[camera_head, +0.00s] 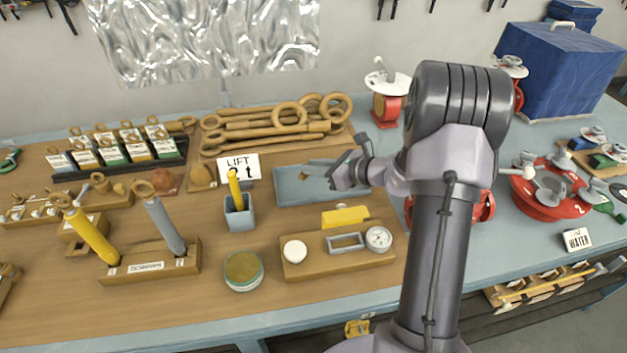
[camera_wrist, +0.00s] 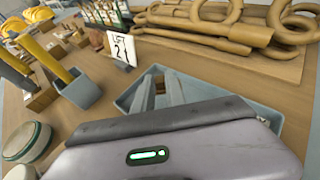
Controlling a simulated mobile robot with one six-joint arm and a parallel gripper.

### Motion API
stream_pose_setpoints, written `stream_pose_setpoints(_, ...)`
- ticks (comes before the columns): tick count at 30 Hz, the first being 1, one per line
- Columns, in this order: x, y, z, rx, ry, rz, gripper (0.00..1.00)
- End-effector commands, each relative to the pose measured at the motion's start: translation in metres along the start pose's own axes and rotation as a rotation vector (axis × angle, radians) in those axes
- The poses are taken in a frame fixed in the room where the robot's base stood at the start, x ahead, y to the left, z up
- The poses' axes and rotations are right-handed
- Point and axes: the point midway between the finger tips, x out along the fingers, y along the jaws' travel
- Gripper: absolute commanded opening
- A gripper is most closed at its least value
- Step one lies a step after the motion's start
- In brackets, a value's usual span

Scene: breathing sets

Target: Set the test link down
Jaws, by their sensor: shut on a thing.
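My gripper (camera_head: 322,174) is low over the shallow blue-grey tray (camera_head: 283,192), coming in from its right side. It is shut on the test link, of which only a small tan piece (camera_head: 303,177) shows at the fingertips. I cannot tell whether that piece touches the tray floor.
A LIFT card (camera_head: 238,167) and a grey cup with a yellow tool (camera_head: 239,213) stand left of the tray. A wooden block with a dial gauge (camera_head: 378,238) is in front. A red-based stand (camera_head: 387,108) is behind right.

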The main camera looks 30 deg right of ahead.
Motion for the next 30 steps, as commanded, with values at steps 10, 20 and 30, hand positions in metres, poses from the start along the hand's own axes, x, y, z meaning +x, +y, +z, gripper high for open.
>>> stream_pose_setpoints(10, 0.016, 0.000, -0.038, -0.001, 0.000, 0.000, 0.00)
stream_pose_setpoints(20, 0.017, 0.000, -0.040, -0.001, 0.000, 0.000, 0.33)
stream_pose_setpoints(30, 0.015, 0.000, -0.037, -0.001, 0.000, 0.000, 0.38)
